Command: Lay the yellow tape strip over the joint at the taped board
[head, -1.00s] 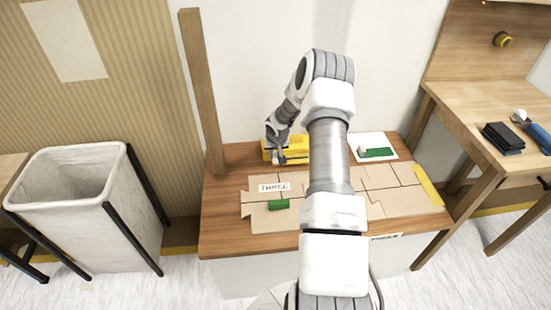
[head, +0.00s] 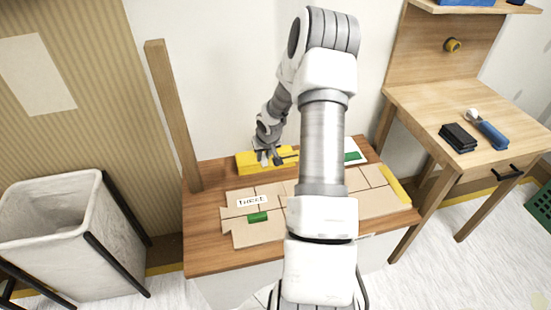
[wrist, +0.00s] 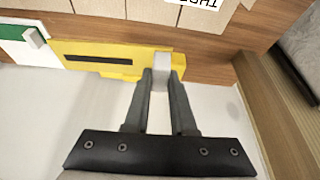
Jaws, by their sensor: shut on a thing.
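My gripper (head: 269,160) is at the yellow strip (head: 246,165) on the back of the wooden table. In the wrist view my gripper (wrist: 162,82) is shut on a pale tab (wrist: 162,68) near the right end of the yellow strip (wrist: 120,50). A dark bar lies along the strip. I cannot tell whether the strip is clear of the tabletop. The tan taped board (head: 240,236), with dark joint lines, lies in front. It bears a white label (head: 251,202), a green piece (head: 258,217) and a yellow band (head: 397,186) at its right end. My arm hides its middle.
A white card (head: 353,146) with a green strip (head: 352,156) lies at the back right. A wooden post (head: 172,115) stands at the table's left edge. A bin (head: 50,215) stands left. A workbench (head: 440,100) with a black block and blue-handled tool stands right.

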